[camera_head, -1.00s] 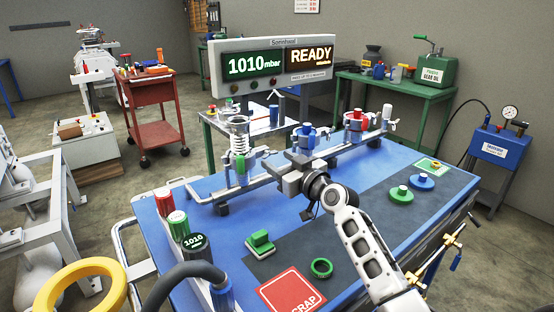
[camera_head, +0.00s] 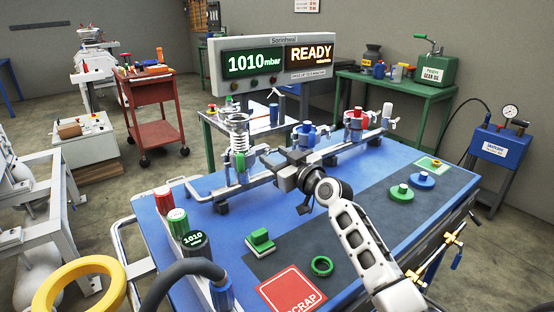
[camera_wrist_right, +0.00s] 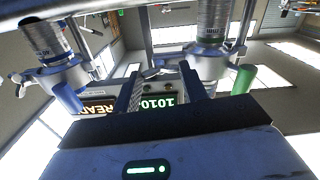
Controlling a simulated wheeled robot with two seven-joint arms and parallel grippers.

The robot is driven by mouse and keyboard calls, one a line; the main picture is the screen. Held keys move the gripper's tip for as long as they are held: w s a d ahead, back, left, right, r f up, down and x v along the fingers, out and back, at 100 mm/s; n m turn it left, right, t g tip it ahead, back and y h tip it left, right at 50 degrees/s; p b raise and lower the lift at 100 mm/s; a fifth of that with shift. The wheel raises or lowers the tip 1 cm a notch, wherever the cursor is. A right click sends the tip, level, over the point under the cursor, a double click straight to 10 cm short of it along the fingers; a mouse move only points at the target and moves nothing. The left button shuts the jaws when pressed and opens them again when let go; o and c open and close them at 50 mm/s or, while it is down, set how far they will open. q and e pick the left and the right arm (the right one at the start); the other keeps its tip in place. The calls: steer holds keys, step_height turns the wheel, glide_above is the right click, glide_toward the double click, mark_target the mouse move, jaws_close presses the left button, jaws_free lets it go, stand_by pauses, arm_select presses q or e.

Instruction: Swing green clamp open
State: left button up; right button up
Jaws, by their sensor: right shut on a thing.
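The green clamp (camera_head: 240,163) is on the left station of the rail, below a coiled spring; its green handle (camera_wrist_right: 243,79) shows at the right in the right wrist view. My right gripper (camera_head: 267,160) is just right of that station, with its fingers pointing left at rail height. In the right wrist view, my right gripper (camera_wrist_right: 163,84) has a finger on each side of a small metal part of the clamp. The fingers hide much of the grip. The green handle lies outside the fingers. My left gripper is not in view.
Stations with blue (camera_head: 306,133) and red (camera_head: 355,121) parts stand farther right on the rail. The display panel (camera_head: 275,62) rises behind.

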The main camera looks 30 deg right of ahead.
steer(key=n+b, duration=0.2)
steer(key=shift+f+n, duration=0.15)
steer(key=shift+n, duration=0.25)
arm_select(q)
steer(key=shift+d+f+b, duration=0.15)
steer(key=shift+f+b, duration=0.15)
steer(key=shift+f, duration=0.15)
arm_select(e)
steer(key=shift+n, duration=2.2)
